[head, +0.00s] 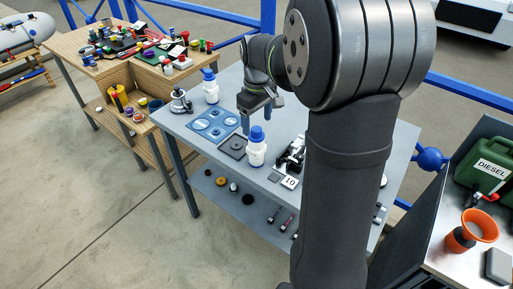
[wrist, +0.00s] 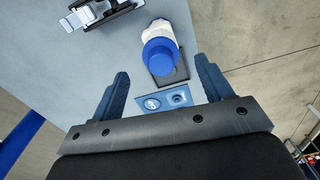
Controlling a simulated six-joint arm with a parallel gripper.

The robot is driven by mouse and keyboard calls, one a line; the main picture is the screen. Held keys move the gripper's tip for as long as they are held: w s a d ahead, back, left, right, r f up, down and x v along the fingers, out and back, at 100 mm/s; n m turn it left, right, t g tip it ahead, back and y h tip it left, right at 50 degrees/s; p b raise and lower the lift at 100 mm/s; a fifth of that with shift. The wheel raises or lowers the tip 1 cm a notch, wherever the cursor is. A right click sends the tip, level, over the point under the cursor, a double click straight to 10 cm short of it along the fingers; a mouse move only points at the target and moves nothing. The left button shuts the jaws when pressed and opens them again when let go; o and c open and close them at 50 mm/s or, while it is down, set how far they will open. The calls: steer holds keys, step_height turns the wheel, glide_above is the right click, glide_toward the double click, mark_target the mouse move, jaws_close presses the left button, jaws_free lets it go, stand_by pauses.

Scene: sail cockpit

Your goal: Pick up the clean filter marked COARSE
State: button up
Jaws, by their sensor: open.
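No COARSE marking is readable in either view, so I cannot tell which thing is the filter. A white bottle-like container with a blue cap (head: 257,150) stands upright on the grey bench; it also shows in the wrist view (wrist: 160,48). A second, similar one (head: 210,90) stands farther back. A blue panel (head: 212,126) with round and small features lies between them, partly visible in the wrist view (wrist: 166,100). My gripper (head: 256,112) is open and empty above the bench, near the panel. In the wrist view its fingers (wrist: 161,75) are spread, with the blue cap beyond them.
A dark square plate (head: 232,147) lies beside the nearer container. A dark metal device (head: 291,153) and a card reading 10 (head: 290,182) are to its right. A silver fitting (head: 180,101) stands at the bench's left end. Small parts lie on the lower shelf (head: 230,205).

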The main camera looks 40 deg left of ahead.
mark_target(256, 140)
steer(key=f, duration=0.8)
steer(key=shift+a+f, duration=0.2)
steer(key=shift+f, duration=0.2)
steer(key=shift+c, duration=0.4)
steer(key=c, duration=1)
